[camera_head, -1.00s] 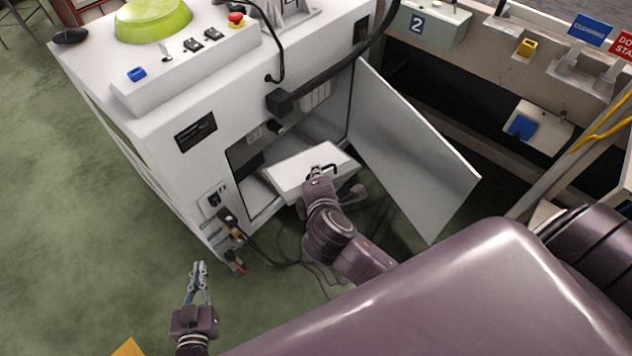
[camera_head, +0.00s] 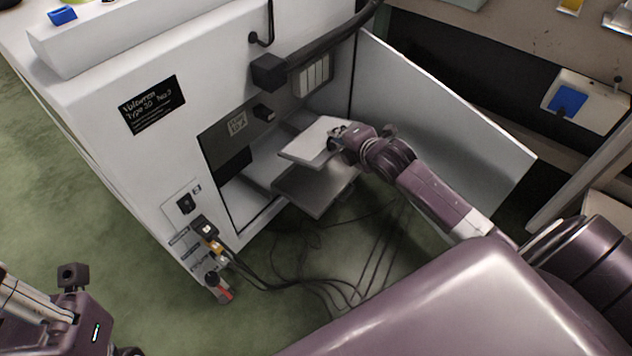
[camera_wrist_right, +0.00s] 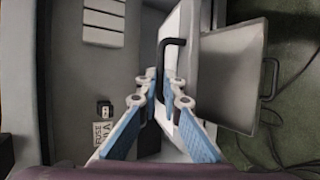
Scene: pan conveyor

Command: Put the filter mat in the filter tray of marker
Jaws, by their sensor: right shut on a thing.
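The white slab, which I take for the filter mat (camera_head: 310,141), is held roughly level above a grey pulled-out tray, the filter tray (camera_head: 316,193), at the marker's open bay. My right gripper (camera_head: 336,138) is at the slab's right edge. In the right wrist view the gripper's blue fingers (camera_wrist_right: 163,88) are closed on the black handle of the white mat (camera_wrist_right: 186,32). The grey tray (camera_wrist_right: 232,80), with its own dark handle, lies beyond the mat. The mat overlaps the tray's far part. My left wrist is at the bottom left; its fingertips are not visible.
The white marker cabinet (camera_head: 110,170) stands left of the bay. Its open door (camera_head: 440,130) is close behind my right arm. Green floor is free at left.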

